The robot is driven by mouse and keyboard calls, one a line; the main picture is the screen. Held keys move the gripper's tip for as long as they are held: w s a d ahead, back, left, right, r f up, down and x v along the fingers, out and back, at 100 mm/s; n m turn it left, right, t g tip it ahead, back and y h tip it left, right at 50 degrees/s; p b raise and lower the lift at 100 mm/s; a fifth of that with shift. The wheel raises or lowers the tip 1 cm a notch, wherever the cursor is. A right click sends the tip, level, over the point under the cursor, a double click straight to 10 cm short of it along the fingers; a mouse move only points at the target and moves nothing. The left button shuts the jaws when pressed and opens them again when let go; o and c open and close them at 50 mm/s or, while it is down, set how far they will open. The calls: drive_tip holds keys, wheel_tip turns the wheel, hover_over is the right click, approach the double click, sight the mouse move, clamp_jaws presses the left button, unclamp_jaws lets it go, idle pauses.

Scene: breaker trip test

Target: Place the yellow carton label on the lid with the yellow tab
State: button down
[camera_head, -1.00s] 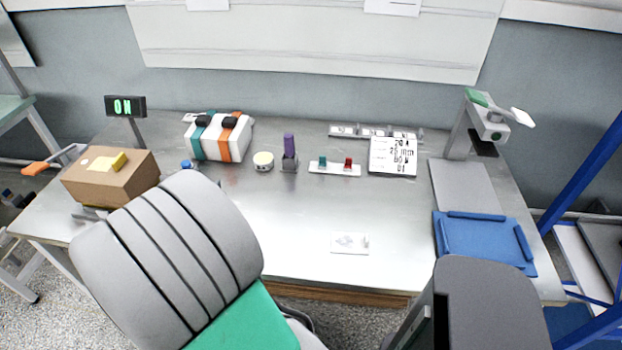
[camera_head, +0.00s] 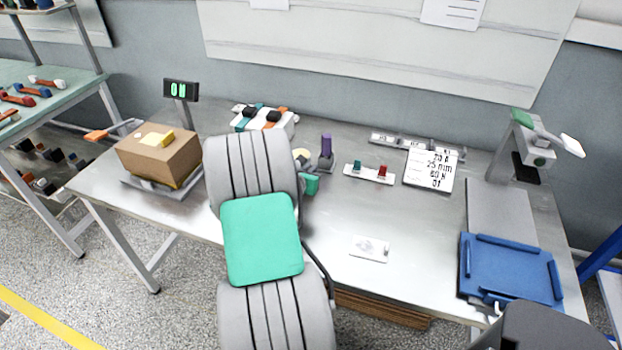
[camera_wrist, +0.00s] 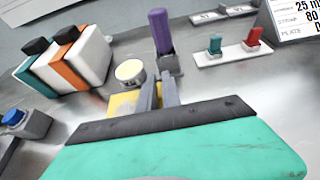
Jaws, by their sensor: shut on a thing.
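My gripper (camera_wrist: 156,95) is shut in the wrist view, above the table. A flat yellow piece (camera_wrist: 122,104), which looks like the label, shows at the left of its fingers, partly hidden by them and by my wrist; the jaws appear shut on it. In the head view my arm hides most of the gripper and the held piece. The brown carton (camera_head: 158,158) stands at the table's left end, well left of my gripper.
A round cream-topped pot (camera_wrist: 130,72), a purple-handled stand (camera_wrist: 160,38) and a teal-and-orange-banded white unit (camera_wrist: 68,58) are near my gripper. An "ON" display (camera_head: 181,91) stands behind the carton. A blue tray (camera_head: 510,270) lies at the right. The middle front table is mostly clear.

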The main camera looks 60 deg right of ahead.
drive_tip(key=shift+d+f, duration=0.35)
drive_tip(key=shift+f, duration=0.05)
drive_tip(key=shift+w+d+f, duration=0.15)
drive_tip(key=shift+f, duration=1.55)
drive_tip(key=shift+f+b, duration=0.25)
drive_tip(key=shift+b, duration=0.05)
drive_tip(key=c, duration=1.5)
unclamp_jaws()
drive_tip(key=shift+r, duration=0.1)
drive_tip(key=shift+c, duration=0.2)
